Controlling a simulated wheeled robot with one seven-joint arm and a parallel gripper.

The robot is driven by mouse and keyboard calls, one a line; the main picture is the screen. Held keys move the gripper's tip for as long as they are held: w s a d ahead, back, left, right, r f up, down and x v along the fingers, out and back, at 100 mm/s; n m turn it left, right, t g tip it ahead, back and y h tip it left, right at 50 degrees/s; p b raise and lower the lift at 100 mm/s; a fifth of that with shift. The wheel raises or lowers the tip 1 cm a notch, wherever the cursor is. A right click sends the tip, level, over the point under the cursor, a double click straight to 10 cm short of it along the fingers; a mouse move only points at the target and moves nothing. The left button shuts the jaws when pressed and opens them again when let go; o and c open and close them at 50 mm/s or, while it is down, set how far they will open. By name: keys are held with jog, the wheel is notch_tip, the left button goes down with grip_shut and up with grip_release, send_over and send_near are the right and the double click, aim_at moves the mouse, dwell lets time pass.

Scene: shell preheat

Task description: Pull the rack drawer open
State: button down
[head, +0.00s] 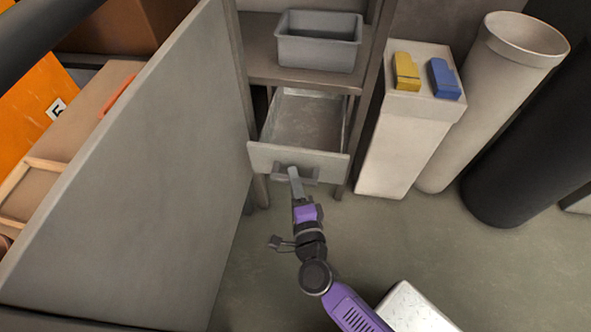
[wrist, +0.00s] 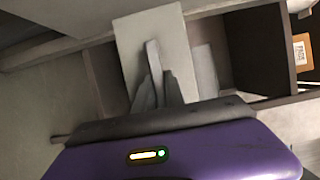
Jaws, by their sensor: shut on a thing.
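The rack drawer (head: 270,156) is grey and stands part way out of the rack in the head view. Its inside shows and looks empty. A handle (head: 312,174) sits on the middle of its front panel. My gripper (head: 293,172) reaches the handle from the front and is shut on it. In the wrist view the fingers of my gripper (wrist: 156,80) meet at the pale drawer front (wrist: 178,45). The exact hold of the fingers on the handle is hard to make out there.
A grey bin (head: 318,55) sits on the rack shelf (head: 262,66) above the drawer. To the right stand a pale pedestal (head: 400,145) with a yellow block (head: 405,72) and a blue block (head: 443,78), and a tall cylinder (head: 490,95). A grey panel (head: 150,170) stands left.

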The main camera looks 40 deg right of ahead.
jog(key=c, duration=1.4)
grip_release()
jog(key=v, duration=0.8)
jog(key=shift+p, duration=0.3)
jog(key=shift+w, duration=0.1)
